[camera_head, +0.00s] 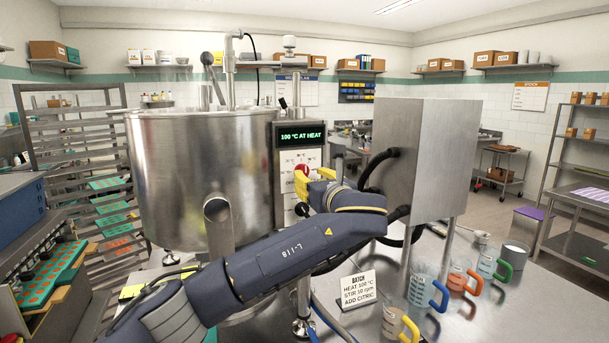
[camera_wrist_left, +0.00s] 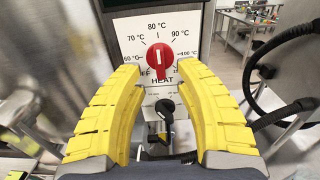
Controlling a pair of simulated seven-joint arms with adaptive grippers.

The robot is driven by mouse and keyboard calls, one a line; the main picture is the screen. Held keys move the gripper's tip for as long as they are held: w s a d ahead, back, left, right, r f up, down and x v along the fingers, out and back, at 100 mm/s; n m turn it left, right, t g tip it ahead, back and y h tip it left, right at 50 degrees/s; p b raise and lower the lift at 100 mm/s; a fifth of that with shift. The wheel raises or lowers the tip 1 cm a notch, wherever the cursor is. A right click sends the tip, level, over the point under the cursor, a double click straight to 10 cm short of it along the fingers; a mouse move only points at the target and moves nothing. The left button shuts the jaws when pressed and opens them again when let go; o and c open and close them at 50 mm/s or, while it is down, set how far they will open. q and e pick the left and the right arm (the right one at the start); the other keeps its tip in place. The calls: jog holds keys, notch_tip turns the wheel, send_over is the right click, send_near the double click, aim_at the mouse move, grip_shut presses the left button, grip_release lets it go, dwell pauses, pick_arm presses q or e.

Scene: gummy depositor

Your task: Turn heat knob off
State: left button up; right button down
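The red heat knob (camera_wrist_left: 160,57) sits on a white dial plate (camera_wrist_left: 140,27) marked in degrees, with HEAT printed below. A white line on the knob's face runs nearly vertical; I cannot tell which end is the pointer. My left gripper (camera_wrist_left: 160,70) has its two yellow fingers apart, with the tips near the knob's left and right sides. I see no clear contact. In the head view, the left gripper (camera_head: 316,181) is at the control panel and partly covers it. The panel's green display (camera_head: 302,135) reads 100 °C AT HEAT. My right gripper is not in view.
A large steel kettle (camera_head: 200,170) stands left of the panel, and a steel cabinet (camera_head: 425,155) with black hoses stands right. A black-handled lever (camera_wrist_left: 165,106) is below the knob. A batch card (camera_head: 357,290) and several handled jugs stand on the table.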

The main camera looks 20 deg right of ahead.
aim_at(306, 174)
pick_arm(q)
jog(key=shift+w+a, duration=0.15)
jog(key=shift+w, duration=2.2)
jog(key=shift+c, duration=0.4)
grip_shut()
